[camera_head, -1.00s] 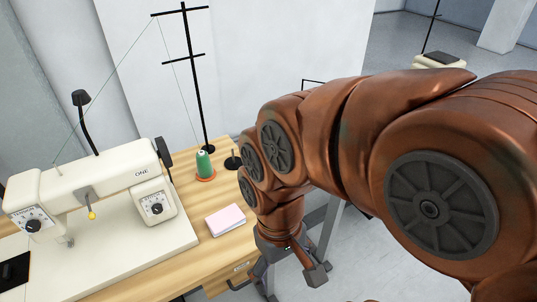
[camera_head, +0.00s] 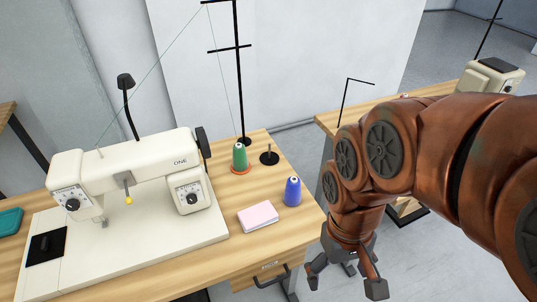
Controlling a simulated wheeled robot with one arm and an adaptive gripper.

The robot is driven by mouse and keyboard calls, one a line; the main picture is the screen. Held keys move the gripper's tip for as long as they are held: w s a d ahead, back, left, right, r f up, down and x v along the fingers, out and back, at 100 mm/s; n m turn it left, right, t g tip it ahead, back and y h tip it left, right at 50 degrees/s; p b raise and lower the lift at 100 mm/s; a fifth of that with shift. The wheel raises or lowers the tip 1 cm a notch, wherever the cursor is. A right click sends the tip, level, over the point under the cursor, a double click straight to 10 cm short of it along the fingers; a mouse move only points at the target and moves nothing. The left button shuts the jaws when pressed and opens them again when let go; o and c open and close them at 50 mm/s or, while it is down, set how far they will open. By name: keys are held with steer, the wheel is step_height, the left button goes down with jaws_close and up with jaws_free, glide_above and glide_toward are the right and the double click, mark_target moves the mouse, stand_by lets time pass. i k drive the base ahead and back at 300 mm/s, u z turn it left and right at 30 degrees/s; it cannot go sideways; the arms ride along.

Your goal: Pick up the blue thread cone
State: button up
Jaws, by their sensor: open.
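The blue thread cone (camera_head: 292,192) stands upright on the wooden table near its right edge, just right of a pink pad. It is fully visible. My gripper (camera_head: 345,287) is open and empty. It hangs at the lower right, in front of and to the right of the cone, beyond the table's right edge in the picture. It is apart from the cone.
A green thread cone (camera_head: 240,158) stands on an orange base, beside an empty black spindle (camera_head: 269,156) and a tall black thread stand (camera_head: 238,80). The pink pad (camera_head: 258,216) lies left of the blue cone. A white sewing machine (camera_head: 140,170) fills the table's left. A second table (camera_head: 330,122) stands behind.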

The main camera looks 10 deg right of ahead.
mark_target(292, 196)
steer(key=u, duration=0.45)
steer(key=k, duration=1.15)
steer(key=u, duration=1.35)
steer(key=i, duration=0.75)
steer(key=z, duration=0.6)
steer(key=i, duration=0.75)
steer(key=z, duration=0.8)
